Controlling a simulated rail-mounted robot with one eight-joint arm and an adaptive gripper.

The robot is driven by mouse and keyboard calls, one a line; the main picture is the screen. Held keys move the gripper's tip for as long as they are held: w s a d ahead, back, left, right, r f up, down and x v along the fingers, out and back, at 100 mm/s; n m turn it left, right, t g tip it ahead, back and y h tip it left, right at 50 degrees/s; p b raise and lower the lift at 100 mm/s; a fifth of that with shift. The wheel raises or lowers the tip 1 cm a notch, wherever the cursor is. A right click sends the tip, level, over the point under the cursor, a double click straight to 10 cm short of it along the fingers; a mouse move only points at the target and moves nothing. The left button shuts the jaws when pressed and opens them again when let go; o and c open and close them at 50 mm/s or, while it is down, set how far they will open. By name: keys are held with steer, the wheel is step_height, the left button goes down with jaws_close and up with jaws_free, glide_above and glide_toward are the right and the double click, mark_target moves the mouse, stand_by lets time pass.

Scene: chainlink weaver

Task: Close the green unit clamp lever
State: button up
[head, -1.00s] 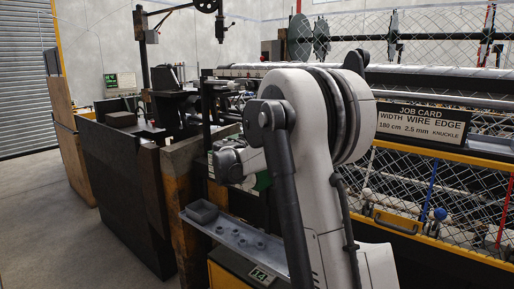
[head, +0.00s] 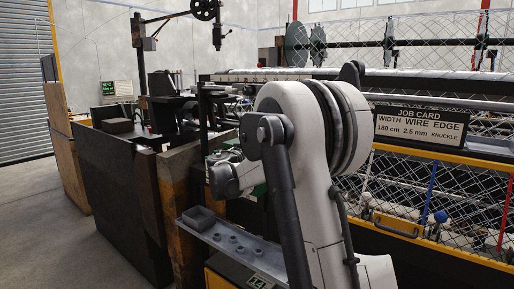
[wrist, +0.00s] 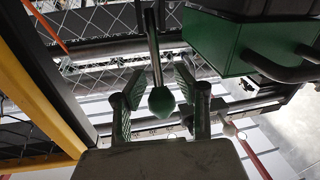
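My gripper (wrist: 159,82) is open, with one green-padded finger on each side of the knob. Gaps show between the knob and both fingers, so it is not gripped. I cannot tell whether the knob is fully between the fingertips in depth. A green housing (wrist: 230,45) is at the upper right of the wrist view. In the head view my arm hides the gripper, and I cannot make out the green lever there.
A red rod with a pale ball (wrist: 228,129) is right of my gripper. A yellow beam (wrist: 38,85) crosses the left of the wrist view. In the head view, a grey tray (head: 232,240) lies beside my arm, and chain-link mesh (head: 450,195) hangs at right.

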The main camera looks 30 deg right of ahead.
steer(key=shift+o, duration=0.6)
steer(key=shift+d+f, duration=0.1)
steer(key=v, duration=1.2)
steer(key=shift+w, duration=0.1)
steer(key=s+a+f+n+y, duration=0.3)
steer(key=s+a+f+y, duration=0.2)
steer(key=s+a, duration=0.3)
steer(key=s+a+f+n+g+y, duration=0.1)
steer(key=s+a+f+n+y, duration=0.3)
steer(key=s, duration=1.3)
steer(key=s+a+f+n+y, duration=0.4)
steer(key=s+a+f+y, duration=0.2)
steer(key=s+a, duration=0.6)
steer(key=shift+s+g+y, duration=0.4)
steer(key=shift+s+y, duration=0.05)
steer(key=shift+y, duration=0.05)
steer(key=shift+a, duration=0.1)
